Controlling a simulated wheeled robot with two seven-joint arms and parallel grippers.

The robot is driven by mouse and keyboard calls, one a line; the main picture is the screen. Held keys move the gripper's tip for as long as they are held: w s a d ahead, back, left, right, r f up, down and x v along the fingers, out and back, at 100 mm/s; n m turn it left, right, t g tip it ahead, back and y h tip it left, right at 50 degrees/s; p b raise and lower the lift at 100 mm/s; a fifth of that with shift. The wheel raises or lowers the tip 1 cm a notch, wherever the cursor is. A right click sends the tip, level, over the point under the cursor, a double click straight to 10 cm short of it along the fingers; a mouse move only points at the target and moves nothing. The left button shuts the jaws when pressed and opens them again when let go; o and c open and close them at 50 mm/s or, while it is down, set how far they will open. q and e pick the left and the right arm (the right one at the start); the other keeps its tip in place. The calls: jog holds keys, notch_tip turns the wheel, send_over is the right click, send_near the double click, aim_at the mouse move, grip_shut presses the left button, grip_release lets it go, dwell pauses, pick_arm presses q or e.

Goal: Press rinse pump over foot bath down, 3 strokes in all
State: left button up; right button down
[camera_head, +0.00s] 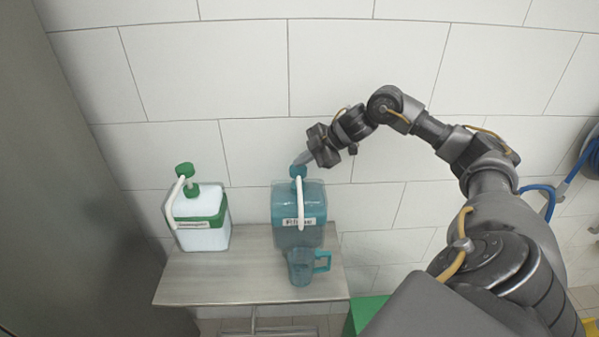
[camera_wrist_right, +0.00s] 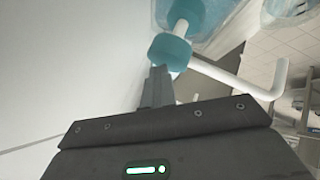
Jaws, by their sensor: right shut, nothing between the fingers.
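A teal canister (camera_head: 312,238) with a printed label stands on a metal shelf (camera_head: 190,284). Its pump has a teal head (camera_head: 298,171) and a white spout (camera_head: 300,203) that bends down at the front. The pump head (camera_wrist_right: 170,50) and spout (camera_wrist_right: 235,80) also show in the right wrist view. A teal cup (camera_head: 301,267) with a handle stands in front of the canister, below the spout. My right gripper (camera_head: 302,158) is shut and empty, its fingertips right at the top of the teal pump head; contact is unclear. My left gripper is out of view. No foot bath is recognisable.
A white canister (camera_head: 202,237) with a green band and green pump head (camera_head: 185,169) stands at the left on the shelf. A tiled wall (camera_head: 240,75) is close behind. A green box (camera_head: 362,314) is low beside the shelf, and blue hose (camera_head: 578,165) hangs at the right.

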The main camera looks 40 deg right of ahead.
jog(key=shift+f, duration=0.45)
dwell(0.4)
jog(key=shift+r, duration=0.15)
jog(key=shift+r+p, duration=0.6)
jog(key=shift+p, duration=0.05)
notch_tip(320, 180, up, 6)
jog(key=p, duration=0.6)
jog(key=shift+r, duration=0.15)
jog(key=shift+w+d, duration=0.1)
dwell(0.5)
